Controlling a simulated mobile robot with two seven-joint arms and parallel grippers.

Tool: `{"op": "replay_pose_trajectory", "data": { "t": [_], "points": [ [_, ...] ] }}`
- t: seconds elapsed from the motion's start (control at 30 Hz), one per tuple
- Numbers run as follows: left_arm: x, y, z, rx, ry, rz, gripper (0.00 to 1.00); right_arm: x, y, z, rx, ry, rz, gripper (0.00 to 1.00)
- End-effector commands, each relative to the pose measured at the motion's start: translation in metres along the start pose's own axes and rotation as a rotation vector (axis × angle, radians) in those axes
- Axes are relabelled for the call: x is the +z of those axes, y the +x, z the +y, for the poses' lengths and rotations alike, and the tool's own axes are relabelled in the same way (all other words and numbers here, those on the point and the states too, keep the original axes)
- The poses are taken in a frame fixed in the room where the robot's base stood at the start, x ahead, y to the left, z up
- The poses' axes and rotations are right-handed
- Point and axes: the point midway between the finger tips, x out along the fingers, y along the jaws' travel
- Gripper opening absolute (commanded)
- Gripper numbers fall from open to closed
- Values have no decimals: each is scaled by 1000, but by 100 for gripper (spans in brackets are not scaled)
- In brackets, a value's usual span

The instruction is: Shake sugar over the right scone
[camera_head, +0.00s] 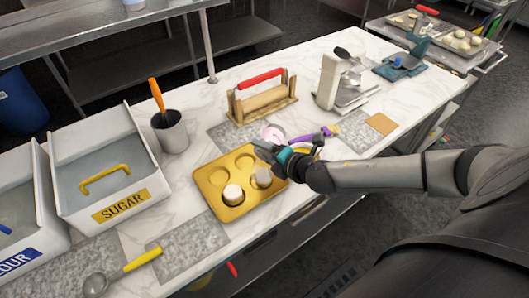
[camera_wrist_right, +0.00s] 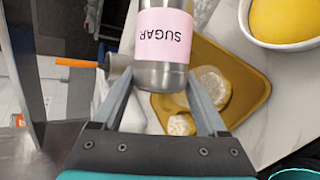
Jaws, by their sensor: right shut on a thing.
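My right gripper (camera_head: 266,150) is shut on a sugar shaker (camera_wrist_right: 163,38) with a pink SUGAR label, whose text is upside down in the right wrist view. The shaker's pink part (camera_head: 272,133) shows just past the gripper in the head view. The gripper is at the far right edge of a golden tray (camera_head: 221,212) with several round wells. The right scone (camera_head: 263,177) and the left scone (camera_head: 233,194) sit in its two near wells. Two scones also show past the fingers in the right wrist view. I cannot tell how far the shaker is tilted. My left gripper is not in view.
A white SUGAR bin (camera_head: 140,160) stands left of the tray, with a cup (camera_head: 170,132) holding an orange-handled tool behind. A wooden red-handled rack (camera_head: 262,103) and a slicer-like stand (camera_head: 340,80) are farther back. A yellow-filled bowl (camera_wrist_right: 285,22) is beside the tray.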

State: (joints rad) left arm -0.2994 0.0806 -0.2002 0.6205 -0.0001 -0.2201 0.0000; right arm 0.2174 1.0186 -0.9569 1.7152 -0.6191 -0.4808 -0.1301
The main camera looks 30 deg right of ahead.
Motion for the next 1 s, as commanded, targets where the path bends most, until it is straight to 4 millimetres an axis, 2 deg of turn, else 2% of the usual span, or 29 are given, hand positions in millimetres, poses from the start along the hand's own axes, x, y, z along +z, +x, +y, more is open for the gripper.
{"op": "replay_pose_trajectory", "data": {
  "t": [0.17, 0.5, 0.87, 1.0],
  "points": [
    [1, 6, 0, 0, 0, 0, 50, 13, 0, -5, 0, -1, -1, 8],
    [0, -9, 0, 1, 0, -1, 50, -11, 0, 5, 2, 2, 2, 8],
    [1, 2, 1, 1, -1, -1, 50, 14, 0, -5, 0, -1, -1, 8],
    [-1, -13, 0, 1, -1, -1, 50, 15, -3, 2, -19, 46, 30, 8]
  ]
}}
